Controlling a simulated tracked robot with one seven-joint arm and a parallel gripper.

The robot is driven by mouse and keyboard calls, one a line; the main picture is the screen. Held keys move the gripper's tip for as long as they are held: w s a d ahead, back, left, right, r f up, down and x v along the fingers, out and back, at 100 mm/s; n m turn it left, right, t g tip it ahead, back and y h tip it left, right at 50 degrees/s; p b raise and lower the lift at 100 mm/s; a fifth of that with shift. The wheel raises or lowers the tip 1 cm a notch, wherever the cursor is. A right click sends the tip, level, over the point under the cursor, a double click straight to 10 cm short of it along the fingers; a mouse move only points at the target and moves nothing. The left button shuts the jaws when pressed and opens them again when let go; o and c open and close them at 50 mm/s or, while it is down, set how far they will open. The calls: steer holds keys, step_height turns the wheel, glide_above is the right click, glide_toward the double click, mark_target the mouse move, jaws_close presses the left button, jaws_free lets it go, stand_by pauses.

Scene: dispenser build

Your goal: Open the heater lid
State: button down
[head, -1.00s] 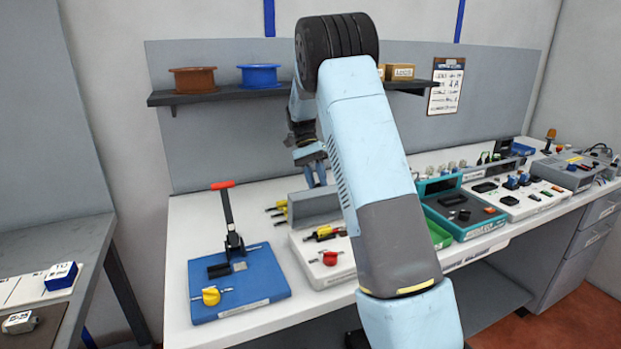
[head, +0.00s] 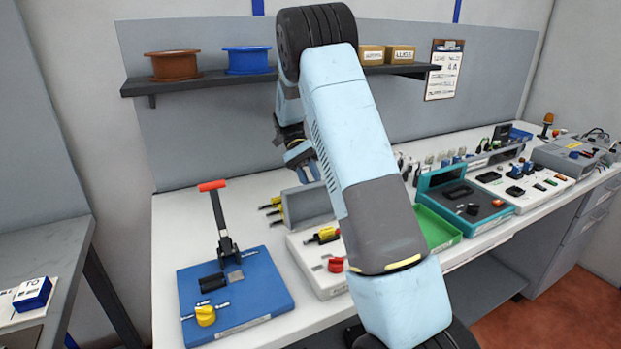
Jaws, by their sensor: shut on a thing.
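My gripper (head: 305,168) shows in the head view beside my upper arm, above the bench and behind the grey block (head: 308,207). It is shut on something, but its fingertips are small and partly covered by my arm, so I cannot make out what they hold. I cannot pick out the heater or its lid with certainty. A teal case (head: 440,177) with a raised back stands right of my arm. A grey box (head: 572,158) with coloured parts on top stands at the bench's far right. My arm hides the middle of the bench.
A blue base with a red-handled lever press (head: 255,290) stands at the bench's left. A white tray (head: 300,262) with yellow and red tools sits beside it. A green tray (head: 435,228) lies right of my arm. A shelf (head: 205,87) with spools runs above.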

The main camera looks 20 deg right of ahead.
steer(key=shift+s+a+f, duration=0.1)
steer(key=shift+s+f, duration=0.15)
steer(key=shift+f, duration=0.6)
steer(key=c, duration=0.8)
jaws_free()
steer(key=shift+w, duration=0.15)
steer(key=shift+c, duration=0.2)
steer(key=shift+r, duration=0.1)
steer(key=v, duration=0.7)
steer(key=shift+w, duration=0.25)
steer(key=shift+s, duration=0.1)
